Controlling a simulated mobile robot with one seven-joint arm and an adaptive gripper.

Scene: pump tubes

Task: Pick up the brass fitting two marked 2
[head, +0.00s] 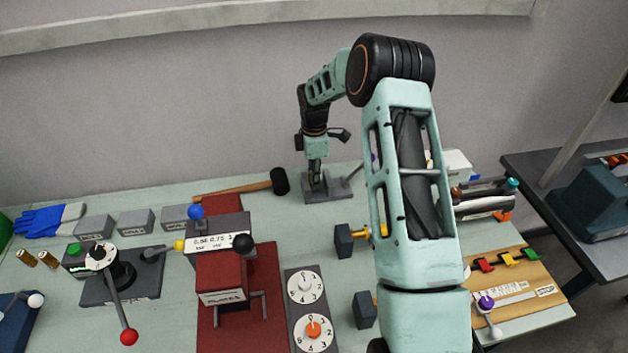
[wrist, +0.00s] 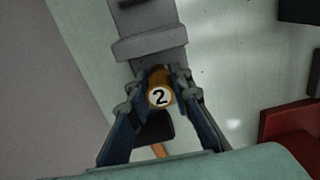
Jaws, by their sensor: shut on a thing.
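The brass fitting two (wrist: 159,96) shows in the wrist view with a white end disc marked 2. It sits between the two fingers of my gripper (wrist: 160,88), which is shut on it. In the head view my gripper (head: 315,178) points down at a grey stand (head: 335,187) near the back of the bench. The fitting cannot be made out there. In the wrist view the stand's grey body (wrist: 150,42) lies right beyond the fitting. I cannot tell whether the fitting still touches it.
A hammer (head: 278,181) lies just left of the stand; its dark head (wrist: 156,128) shows below the fitting in the wrist view. A red press (head: 221,275), a dial panel (head: 305,290) and a lever unit (head: 120,285) stand nearer. The wall is close behind.

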